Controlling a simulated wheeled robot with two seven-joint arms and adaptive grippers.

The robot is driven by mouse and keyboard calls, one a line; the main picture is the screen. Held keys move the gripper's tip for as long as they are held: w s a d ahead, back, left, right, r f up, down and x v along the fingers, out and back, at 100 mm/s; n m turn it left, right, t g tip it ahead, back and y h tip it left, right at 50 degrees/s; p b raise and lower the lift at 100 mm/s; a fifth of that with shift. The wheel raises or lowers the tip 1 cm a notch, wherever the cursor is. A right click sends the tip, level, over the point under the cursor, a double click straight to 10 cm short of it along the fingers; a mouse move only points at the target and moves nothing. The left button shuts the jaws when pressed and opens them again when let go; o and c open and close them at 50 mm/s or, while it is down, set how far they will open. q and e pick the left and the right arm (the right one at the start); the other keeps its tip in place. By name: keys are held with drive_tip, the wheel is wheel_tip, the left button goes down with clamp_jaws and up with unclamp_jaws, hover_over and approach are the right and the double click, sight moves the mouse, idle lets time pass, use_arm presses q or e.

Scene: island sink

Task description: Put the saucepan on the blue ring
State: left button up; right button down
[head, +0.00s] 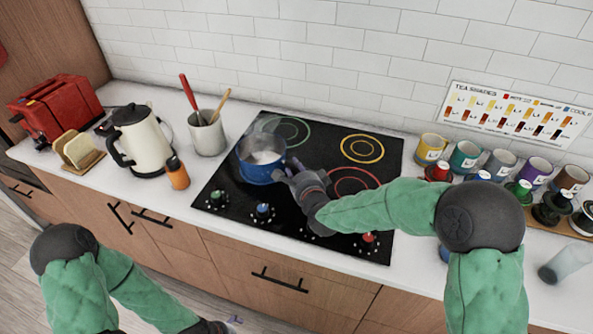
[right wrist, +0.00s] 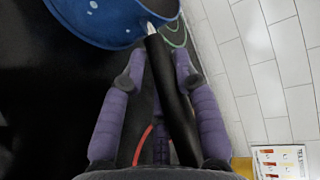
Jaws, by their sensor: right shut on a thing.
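The blue saucepan (head: 258,171), pale inside, is over the front left of the black hob in the head view. The blue ring is not visible; the pan covers the front-left area. I cannot tell whether the pan touches the glass. Green (head: 283,130), yellow (head: 362,148) and red (head: 352,181) rings show. My left gripper (head: 212,327) is partly cut off at the bottom edge.
A kettle (head: 145,140), orange bottle (head: 177,173) and utensil crock (head: 207,135) stand left of the hob (head: 225,180). A red toaster (head: 58,105) is farther left. Several coloured cups and jars stand at right. Knobs (head: 263,212) line the hob's front.

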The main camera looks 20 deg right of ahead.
drive_tip(key=c, duration=0.9)
unclamp_jaws()
drive_tip(key=shift+c, duration=0.2)
drive_tip(key=p+v, duration=0.2)
drive_tip(key=v, duration=1)
drive_tip(key=shift+a, duration=0.1)
